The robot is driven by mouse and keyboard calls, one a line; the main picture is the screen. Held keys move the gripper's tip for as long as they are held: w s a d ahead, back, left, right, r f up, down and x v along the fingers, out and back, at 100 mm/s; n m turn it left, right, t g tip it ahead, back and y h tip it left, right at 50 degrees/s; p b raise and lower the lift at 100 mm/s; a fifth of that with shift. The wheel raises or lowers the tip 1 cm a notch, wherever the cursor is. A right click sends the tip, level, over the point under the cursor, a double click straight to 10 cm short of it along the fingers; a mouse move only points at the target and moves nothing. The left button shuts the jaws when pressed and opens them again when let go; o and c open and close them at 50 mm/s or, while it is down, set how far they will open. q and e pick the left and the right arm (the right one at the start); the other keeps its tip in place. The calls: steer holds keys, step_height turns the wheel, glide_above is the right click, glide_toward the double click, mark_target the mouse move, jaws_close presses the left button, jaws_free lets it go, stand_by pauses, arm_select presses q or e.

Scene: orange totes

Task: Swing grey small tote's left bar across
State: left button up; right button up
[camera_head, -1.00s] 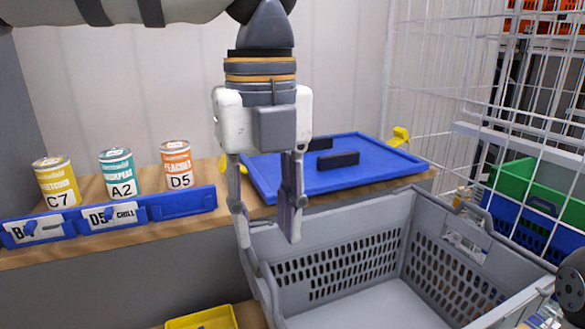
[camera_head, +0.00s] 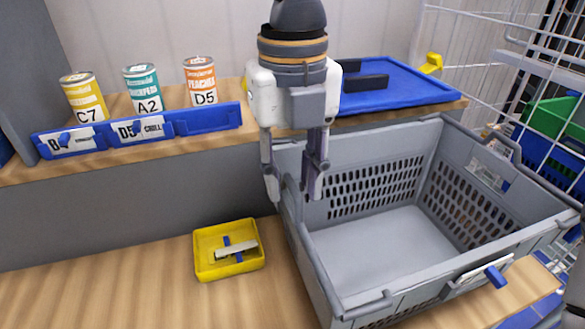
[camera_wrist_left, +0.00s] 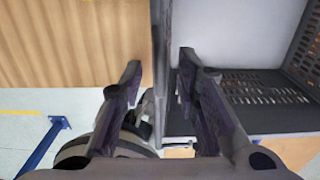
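The grey small tote (camera_head: 395,243) stands open and empty at the right of the head view, with slotted walls. Its left bar (camera_head: 310,262) runs along the left rim; I cannot clearly tell bar from rim there. My left gripper (camera_head: 293,188) points down over the far part of that left side. Its two fingers are open, one on each side of the rim. In the left wrist view, the tote's left edge (camera_wrist_left: 160,95) passes between the open fingers (camera_wrist_left: 160,65), with no clear contact. My right gripper is out of view.
A yellow tray (camera_head: 228,265) with small parts lies on the wooden surface left of the tote. Behind are a shelf with several cans (camera_head: 143,92), a blue label rail (camera_head: 190,120) and a blue tray (camera_head: 410,88). A white wire cage (camera_head: 480,50) stands at right.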

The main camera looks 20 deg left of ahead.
arm_select(q)
steer(key=c, duration=0.5)
steer(key=shift+r, duration=0.1)
steer(key=shift+w+d+r, duration=0.3)
steer(key=shift+d+r, duration=0.15)
steer(key=shift+d, duration=0.05)
steer(key=shift+w+d+r, duration=0.3)
steer(key=shift+w+d, duration=0.15)
steer(key=shift+d, duration=0.25)
